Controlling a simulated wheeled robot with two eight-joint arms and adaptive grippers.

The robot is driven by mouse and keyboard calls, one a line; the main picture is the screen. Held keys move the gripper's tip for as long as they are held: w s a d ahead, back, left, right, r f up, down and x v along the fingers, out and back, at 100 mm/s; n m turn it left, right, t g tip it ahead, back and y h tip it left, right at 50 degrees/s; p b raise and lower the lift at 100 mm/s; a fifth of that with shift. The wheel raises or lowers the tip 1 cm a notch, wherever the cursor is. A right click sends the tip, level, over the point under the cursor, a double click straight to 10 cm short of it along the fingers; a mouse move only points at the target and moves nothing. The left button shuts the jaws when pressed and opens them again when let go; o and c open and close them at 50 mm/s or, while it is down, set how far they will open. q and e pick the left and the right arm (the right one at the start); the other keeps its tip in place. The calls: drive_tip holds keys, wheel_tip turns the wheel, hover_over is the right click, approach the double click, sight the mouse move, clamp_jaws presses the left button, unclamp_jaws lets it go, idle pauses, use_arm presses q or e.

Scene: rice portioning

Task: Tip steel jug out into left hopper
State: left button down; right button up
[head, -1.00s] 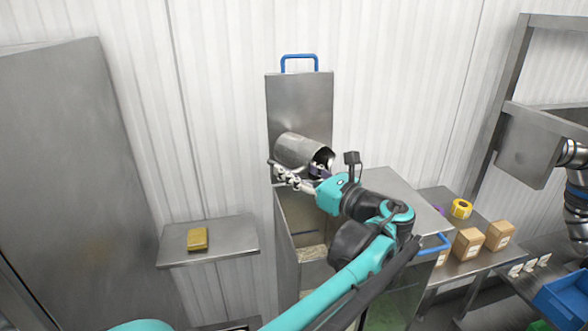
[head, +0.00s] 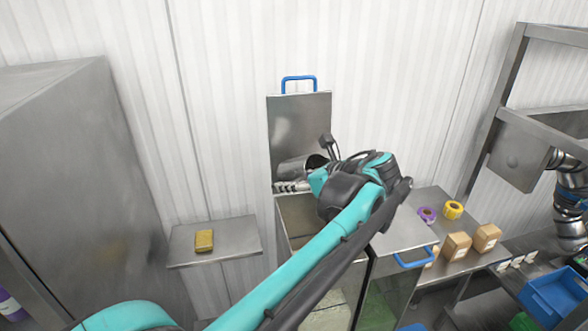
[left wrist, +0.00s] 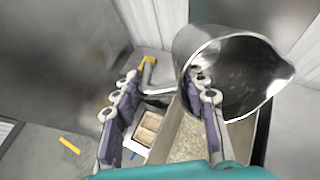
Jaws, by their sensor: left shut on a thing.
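The steel jug (head: 291,168) is tilted on its side over the open left hopper (head: 296,212), in front of its raised lid (head: 300,118). My left gripper (head: 290,187) is shut on the jug, at its near side, and my arm hides part of both in the head view. In the left wrist view the jug (left wrist: 185,45) shows its wide mouth and pouring lip, and the inside looks bare where visible. The left gripper's fingers (left wrist: 165,108) show below and left of the mouth; their exact contact is unclear. Pale rice (left wrist: 190,140) lies in the hopper below. My right gripper is out of view.
The neighbouring hopper's lid (head: 405,230) is down, with a blue handle (head: 416,258). A wall shelf (head: 240,240) at left holds a yellow block (head: 204,240). Tape rolls (head: 452,210) and boxes (head: 487,238) stand at right. A tall steel cabinet (head: 70,160) is at far left.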

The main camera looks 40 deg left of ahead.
use_arm(q)
drive_tip(key=shift+a+r+h+p, duration=0.1)
drive_tip(key=shift+r+h+p, duration=0.4)
drive_tip(key=shift+r+h, duration=0.25)
drive_tip(key=shift+s+f+g+h+b, duration=0.1)
drive_tip(key=shift+g+h+b, duration=0.25)
drive_tip(key=shift+h, duration=0.3)
drive_tip(key=h, duration=0.2)
drive_tip(key=r+h, duration=0.1)
drive_tip(key=h, duration=0.1)
drive_tip(key=shift+a+r+g, duration=0.1)
drive_tip(key=shift+g, duration=0.15)
drive_tip(key=h, duration=0.2)
drive_tip(key=r+h, duration=0.1)
drive_tip(key=h, duration=0.2)
drive_tip(key=shift+r+g, duration=0.15)
drive_tip(key=shift+g, duration=0.15)
drive_tip(key=shift+d, duration=0.3)
